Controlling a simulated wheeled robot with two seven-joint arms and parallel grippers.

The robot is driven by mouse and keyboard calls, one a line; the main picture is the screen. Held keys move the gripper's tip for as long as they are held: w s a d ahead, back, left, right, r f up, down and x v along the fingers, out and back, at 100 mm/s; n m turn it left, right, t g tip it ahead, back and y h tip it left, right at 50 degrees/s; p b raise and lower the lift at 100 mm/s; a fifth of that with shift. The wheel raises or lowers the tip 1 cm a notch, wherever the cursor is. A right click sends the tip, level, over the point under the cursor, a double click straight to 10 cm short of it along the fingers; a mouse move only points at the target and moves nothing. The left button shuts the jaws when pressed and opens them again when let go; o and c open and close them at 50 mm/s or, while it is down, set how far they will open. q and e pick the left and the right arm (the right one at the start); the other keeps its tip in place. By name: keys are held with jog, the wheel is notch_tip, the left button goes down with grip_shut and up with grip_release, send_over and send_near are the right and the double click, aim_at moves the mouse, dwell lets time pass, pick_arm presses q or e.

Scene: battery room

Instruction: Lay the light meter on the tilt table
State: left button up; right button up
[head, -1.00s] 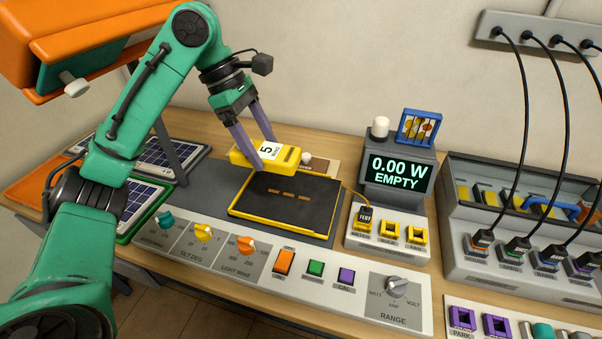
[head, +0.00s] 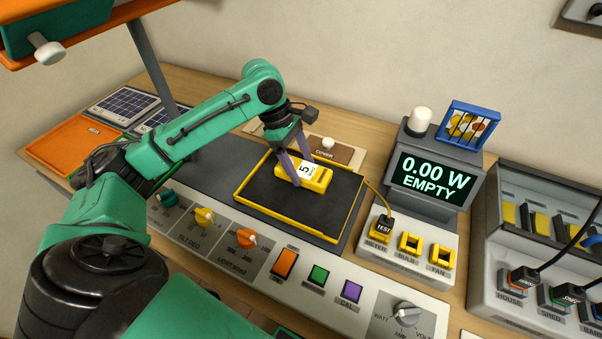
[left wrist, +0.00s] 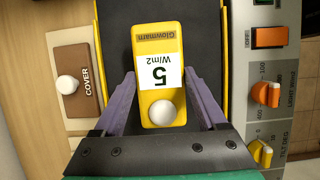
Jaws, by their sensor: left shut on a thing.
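The yellow light meter (head: 316,179) has a white label reading 5 W/m2 and a white dome, which shows in the left wrist view (left wrist: 161,60). My left gripper (head: 296,172) is shut on it, with a purple finger along each side. The tilt table (head: 260,195) is a black plate with a yellow rim. The meter is over the table's dark surface, near its middle. Whether it touches the surface I cannot tell. My right gripper is not in view.
A brown cover plate with a white knob (head: 328,144) lies behind the table. The control panel (head: 265,268) with knobs and buttons runs along the front. The display (head: 431,180) reads 0.00 W EMPTY. A yellow lead (head: 373,187) runs from the TEST plug to the table.

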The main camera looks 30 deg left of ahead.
aim_at(297, 167)
pick_arm(q)
jog(key=f, duration=0.2)
jog(key=shift+s+f, duration=0.25)
jog(key=shift+f, duration=0.15)
jog(key=shift+w+f, duration=0.1)
jog(key=o, duration=1.4)
jog(key=shift+o, duration=0.2)
jog(key=v, duration=1.2)
